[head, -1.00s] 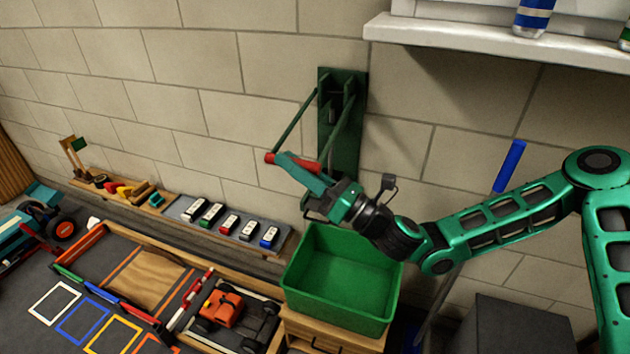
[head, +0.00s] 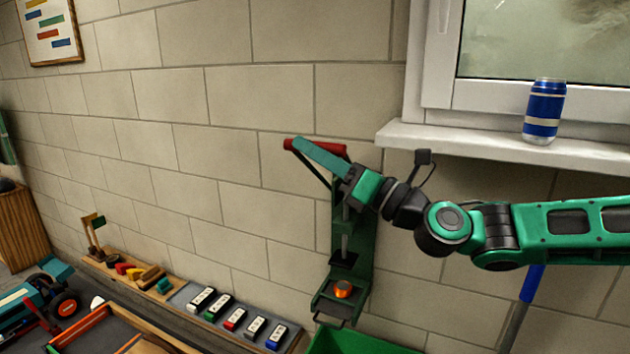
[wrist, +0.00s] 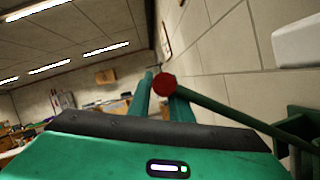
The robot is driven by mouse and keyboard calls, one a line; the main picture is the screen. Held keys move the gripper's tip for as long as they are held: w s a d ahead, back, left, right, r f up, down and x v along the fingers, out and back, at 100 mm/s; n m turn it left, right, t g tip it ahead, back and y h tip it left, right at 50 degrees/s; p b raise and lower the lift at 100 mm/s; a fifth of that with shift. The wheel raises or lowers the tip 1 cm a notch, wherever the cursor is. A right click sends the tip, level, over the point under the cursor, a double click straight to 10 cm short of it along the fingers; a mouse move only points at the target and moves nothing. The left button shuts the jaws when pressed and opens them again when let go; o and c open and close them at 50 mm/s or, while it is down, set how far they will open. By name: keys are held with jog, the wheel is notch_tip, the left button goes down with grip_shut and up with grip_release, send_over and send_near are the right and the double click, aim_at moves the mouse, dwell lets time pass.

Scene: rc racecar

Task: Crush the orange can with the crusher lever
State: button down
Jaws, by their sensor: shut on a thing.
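The crusher (head: 358,262) is a dark green frame on the block wall in the head view. The orange can (head: 343,288) sits on its bottom plate and looks short and flat, like a low disc. The dark press plate (head: 343,260) hangs above it with a gap. The crusher lever is raised, its red handle (head: 328,148) near the top of the frame. My gripper (head: 318,154) is shut on this handle; the handle's red end (wrist: 165,84) also shows between the fingers in the wrist view. My gripper hides the lever's upper pivot.
A green bin (head: 350,345) stands below the crusher. A white window sill (head: 480,146) with a blue can (head: 543,110) juts out to the right, above my arm. A low ledge with several small toy cars (head: 235,318) runs along the wall at left.

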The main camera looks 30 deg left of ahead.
aim_at(349, 155)
jog(key=shift+w+r, duration=0.9)
jog(key=shift+r, duration=0.25)
jog(key=c, duration=1.6)
grip_release()
jog(key=shift+f, duration=0.1)
jog(key=v, duration=1)
jog(key=shift+d+f, duration=0.2)
jog(key=shift+d, duration=0.2)
jog(key=shift+c, duration=0.3)
